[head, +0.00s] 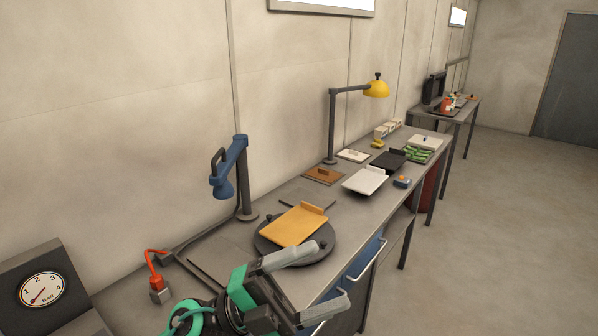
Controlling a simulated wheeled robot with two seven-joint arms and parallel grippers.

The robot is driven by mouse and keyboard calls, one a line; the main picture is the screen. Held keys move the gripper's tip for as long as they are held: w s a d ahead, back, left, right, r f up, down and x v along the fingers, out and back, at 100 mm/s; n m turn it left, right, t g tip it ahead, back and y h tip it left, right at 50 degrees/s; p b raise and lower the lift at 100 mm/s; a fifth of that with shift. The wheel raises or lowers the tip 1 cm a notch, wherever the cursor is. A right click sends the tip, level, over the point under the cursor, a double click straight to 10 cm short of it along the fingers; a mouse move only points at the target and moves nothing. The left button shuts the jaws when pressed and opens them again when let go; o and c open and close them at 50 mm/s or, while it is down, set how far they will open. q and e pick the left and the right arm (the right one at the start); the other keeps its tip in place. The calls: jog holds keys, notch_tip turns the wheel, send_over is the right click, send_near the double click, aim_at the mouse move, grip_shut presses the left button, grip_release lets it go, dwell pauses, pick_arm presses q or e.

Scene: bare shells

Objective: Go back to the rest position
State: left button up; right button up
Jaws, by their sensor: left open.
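My left gripper (318,276) comes in at the bottom of the head view, grey-fingered with green and black parts. Its two fingers are spread apart with nothing between them. It is at the front edge of the long grey workbench (228,258), just in front of a dark round turntable (322,246). An orange-yellow tray (292,225) lies on the turntable. In the picture the upper finger overlaps the turntable's front rim; I cannot tell if they touch. My right gripper is not in view.
A blue clamp-like tool (229,175) on a post and a yellow lamp (376,88) stand along the wall side. A white tray (365,180), a dark tray (389,160) and green items (418,154) lie farther along. A pressure gauge (41,289) is at left. The right-hand floor is clear.

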pick_arm(q)
jog(key=w+a+f+n+t+y, duration=0.35)
jog(key=a+n+t+y, duration=0.35)
jog(key=n+t, duration=0.4)
jog(key=w+a+f+n+t+y, duration=0.3)
jog(key=w+a+n+t+y, duration=0.25)
jog(key=n+t+y, duration=0.55)
jog(key=s+a+f+n+g+y, duration=0.25)
jog(key=a+f+n+g, duration=0.2)
jog(key=f, duration=0.45)
jog(key=s+a+f+n+g+y, duration=0.1)
jog(key=a+f+n+g+y, duration=0.3)
jog(key=f, duration=0.4)
jog(key=s+a+f+n+g+h, duration=0.1)
jog(key=s+a+f+g, duration=0.1)
jog(key=s+f+g, duration=0.65)
jog(key=s+a+f+g, duration=0.25)
jog(key=s+f, duration=0.35)
jog(key=s, duration=0.6)
notch_tip(320, 180, down, 36)
jog(key=g+b, duration=0.2)
jog(key=b, duration=0.3)
jog(key=s+a+f+b, duration=0.1)
jog(key=s+f+b, duration=0.1)
jog(key=s+f, duration=0.7)
jog(key=s+a+f+b, duration=0.2)
jog(key=s+f, duration=0.8)
jog(key=f, duration=0.5)
jog(key=shift+f+g+b, duration=0.35)
jog(key=shift+b, duration=0.15)
